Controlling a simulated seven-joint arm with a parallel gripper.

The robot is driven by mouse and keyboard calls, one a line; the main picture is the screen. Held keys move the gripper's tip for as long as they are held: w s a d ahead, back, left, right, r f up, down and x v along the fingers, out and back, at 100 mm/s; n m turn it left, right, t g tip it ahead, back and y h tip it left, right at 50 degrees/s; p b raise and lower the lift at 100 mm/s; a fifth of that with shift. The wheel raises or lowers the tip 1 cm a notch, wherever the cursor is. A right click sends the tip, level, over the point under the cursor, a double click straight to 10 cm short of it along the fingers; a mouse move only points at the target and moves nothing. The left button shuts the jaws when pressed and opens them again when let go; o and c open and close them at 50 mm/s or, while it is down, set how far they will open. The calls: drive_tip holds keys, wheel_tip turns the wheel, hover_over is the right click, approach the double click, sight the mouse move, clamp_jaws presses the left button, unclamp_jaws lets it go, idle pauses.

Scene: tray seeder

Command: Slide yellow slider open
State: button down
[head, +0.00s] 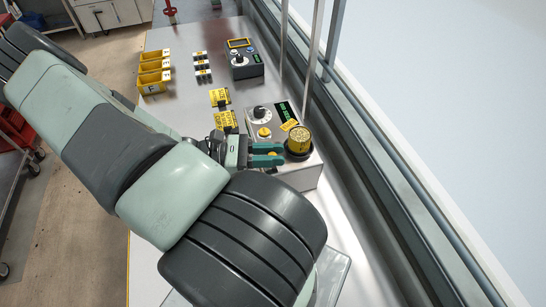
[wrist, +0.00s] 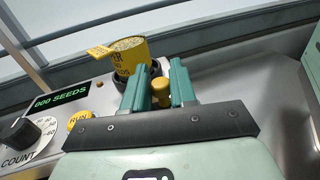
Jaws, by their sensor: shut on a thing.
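The seeder is a grey box with a dial, a green display reading "000 SEEDS" (wrist: 62,98) and a round yellow RUN button (wrist: 79,121). A yellow cup full of seeds (wrist: 124,56) stands in a dark ring on its top; it also shows in the head view (head: 298,140). The yellow slider (wrist: 160,90) is a small knob just in front of the cup. My gripper (head: 284,154) reaches across the box toward the cup. In the wrist view its teal fingers (wrist: 158,90) stand on either side of the knob, shut on it. The slider's track is hidden.
A second control box (head: 244,65) stands farther back on the steel table. Yellow bins (head: 154,72) and yellow labelled packets (head: 224,121) lie to the left. A window frame and rail (head: 350,120) run close along the right side.

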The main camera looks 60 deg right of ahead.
drive_tip(key=shift+w+d, duration=1)
drive_tip(key=c, duration=1)
unclamp_jaws()
drive_tip(key=shift+a, duration=0.1)
drive_tip(key=v, duration=1)
drive_tip(key=shift+w+a, duration=0.2)
drive_tip(key=shift+w, duration=0.1)
